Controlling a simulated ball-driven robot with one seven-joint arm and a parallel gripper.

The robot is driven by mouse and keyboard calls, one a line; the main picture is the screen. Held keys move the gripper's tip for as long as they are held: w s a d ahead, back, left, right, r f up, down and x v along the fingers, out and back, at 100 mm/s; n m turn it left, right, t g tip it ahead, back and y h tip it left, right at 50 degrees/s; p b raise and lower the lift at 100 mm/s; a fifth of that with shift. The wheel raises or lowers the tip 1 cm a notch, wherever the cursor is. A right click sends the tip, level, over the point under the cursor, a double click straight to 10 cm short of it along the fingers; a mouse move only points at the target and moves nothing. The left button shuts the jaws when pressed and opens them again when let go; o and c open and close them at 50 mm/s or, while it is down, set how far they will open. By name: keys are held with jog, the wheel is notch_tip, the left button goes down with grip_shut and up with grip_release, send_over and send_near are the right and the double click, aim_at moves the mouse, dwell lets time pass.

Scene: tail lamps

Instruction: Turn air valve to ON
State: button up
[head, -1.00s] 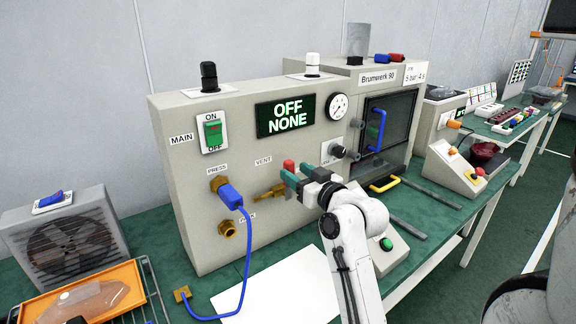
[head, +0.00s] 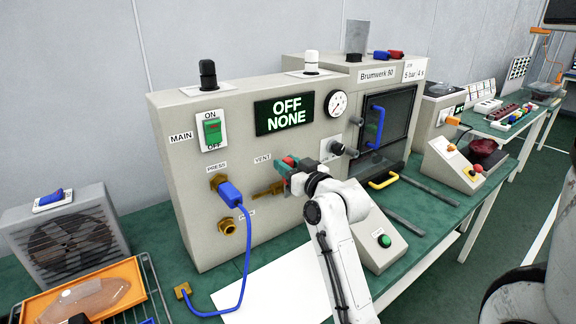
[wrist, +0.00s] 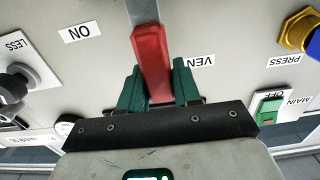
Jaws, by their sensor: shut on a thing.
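The air valve shows in the head view as a brass fitting (head: 265,189) on the grey panel, with a red lever handle (head: 289,161) beside the VENT label. In the wrist view the red handle (wrist: 152,60) hangs on a grey metal stem, between the ON label (wrist: 80,32) and the VENT label (wrist: 198,62), both upside down there. My gripper (head: 287,173) is at the handle. Its teal fingers (wrist: 158,90) are closed on the two sides of the red handle. In the head view the gripper hides the ON label and part of the valve.
The panel display (head: 285,113) reads OFF NONE. A pressure gauge (head: 337,103) and a black knob (head: 336,147) lie to the right. A blue hose (head: 245,260) is plugged into the PRESS port at left. A sloped box with a green button (head: 384,241) stands beside my arm.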

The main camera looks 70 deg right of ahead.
grip_shut()
jog(key=s+d+f+m+p, duration=0.2)
jog(key=s+d+f+m, duration=0.2)
jog(key=m, duration=1.4)
jog(key=shift+s+d+f+p, duration=0.35)
jog(key=shift+d+f, duration=1.45)
jog(key=shift+f, duration=0.75)
jog(key=o, duration=0.6)
grip_release()
